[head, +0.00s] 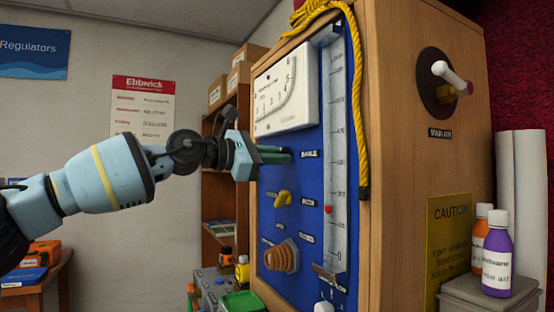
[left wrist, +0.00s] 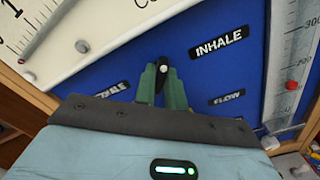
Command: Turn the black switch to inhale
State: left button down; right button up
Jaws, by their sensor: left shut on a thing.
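My left gripper (head: 277,155) reaches in from the left to the upper part of the blue panel (head: 312,178). In the left wrist view its green fingers (left wrist: 163,88) are shut on the black switch (left wrist: 163,68), one finger on each side. The switch has a small white mark and stands roughly upright in that view. The INHALE label (left wrist: 218,42) is to its upper right and a partly covered label ending in "HALE" (left wrist: 111,90) is to its lower left. In the head view the switch is hidden by the gripper. My right gripper is not in view.
A white dial gauge (head: 287,92) is just above the switch. A flow tube (head: 337,150) with a red bead runs down the panel's right. A yellow knob (head: 283,198) and an orange ribbed fitting (head: 282,256) are below. A yellow rope (head: 357,90) hangs on the wooden cabinet (head: 420,130).

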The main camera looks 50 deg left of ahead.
pick_arm(q)
jog(key=shift+m, duration=0.6)
jog(key=c, duration=1.5)
grip_release()
jog(key=shift+o, duration=0.2)
jog(key=shift+s, duration=0.1)
jog(key=b+v, duration=0.2)
jog(key=v, duration=0.5)
jog(key=shift+s, duration=0.25)
jog(key=shift+a, duration=0.2)
